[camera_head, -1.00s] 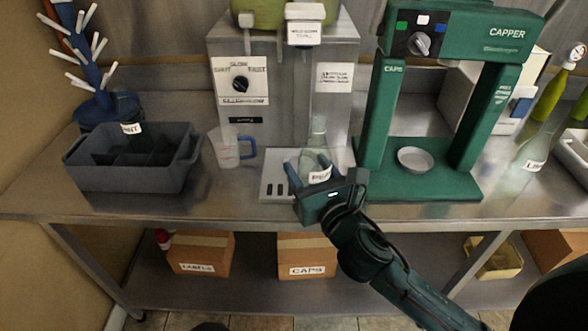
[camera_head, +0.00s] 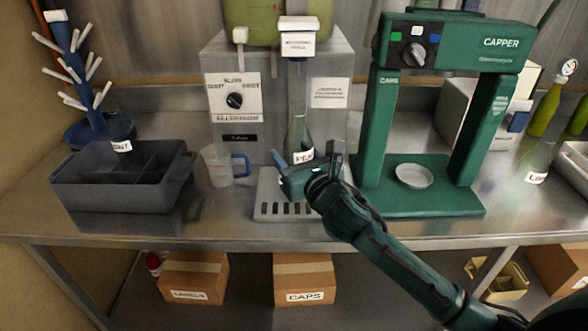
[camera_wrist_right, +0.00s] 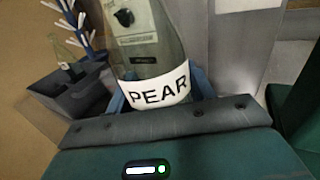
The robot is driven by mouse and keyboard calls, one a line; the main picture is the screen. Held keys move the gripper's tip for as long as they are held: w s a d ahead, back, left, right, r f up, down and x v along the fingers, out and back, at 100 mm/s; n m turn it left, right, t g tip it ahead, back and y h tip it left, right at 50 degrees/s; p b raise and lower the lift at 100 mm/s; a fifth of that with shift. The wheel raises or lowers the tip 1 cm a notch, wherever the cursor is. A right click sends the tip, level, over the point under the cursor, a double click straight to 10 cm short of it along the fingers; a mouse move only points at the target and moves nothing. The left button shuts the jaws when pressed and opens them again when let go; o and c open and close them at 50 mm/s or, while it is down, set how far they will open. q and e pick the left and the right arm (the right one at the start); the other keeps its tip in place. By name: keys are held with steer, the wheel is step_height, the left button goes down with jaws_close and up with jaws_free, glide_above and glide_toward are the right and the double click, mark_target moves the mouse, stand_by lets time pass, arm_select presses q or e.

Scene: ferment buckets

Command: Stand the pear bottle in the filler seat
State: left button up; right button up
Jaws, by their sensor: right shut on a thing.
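The pear bottle (camera_head: 298,133) is clear glass with a white PEAR label. It stands roughly upright in front of the grey filler (camera_head: 280,97), its neck below the filler's spout head (camera_head: 298,46). My right gripper (camera_head: 303,165) is shut around the bottle, over the slotted filler tray (camera_head: 270,208). In the right wrist view, the bottle (camera_wrist_right: 150,55) stands between the blue fingers (camera_wrist_right: 158,100) with its label facing the camera. The gripper hides the bottle's base, so I cannot tell whether it touches the seat. My left gripper is not in view.
A measuring jug (camera_head: 219,166) and a grey divided crate (camera_head: 120,190) stand to the left. The green capper (camera_head: 482,140) stands close on the right, with a LIME bottle (camera_head: 537,160) beyond it. The counter's front strip is clear.

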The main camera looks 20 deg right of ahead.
arm_select(q)
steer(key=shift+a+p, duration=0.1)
steer(key=shift+p, duration=0.45)
arm_select(e)
steer(key=w+d, duration=0.1)
steer(key=w, duration=0.4)
steer(key=shift+w+d, duration=0.3)
steer(key=shift+w, duration=0.1)
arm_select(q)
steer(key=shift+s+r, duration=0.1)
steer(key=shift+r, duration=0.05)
arm_select(e)
steer(key=shift+f, duration=0.35)
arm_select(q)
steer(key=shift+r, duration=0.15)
arm_select(e)
steer(key=shift+f, duration=0.35)
steer(key=shift+f, duration=0.45)
stand_by(0.5)
steer(key=shift+f, duration=0.1)
stand_by(0.6)
steer(key=o, duration=1.2)
steer(key=shift+f, duration=0.1)
steer(key=shift+s, duration=0.1)
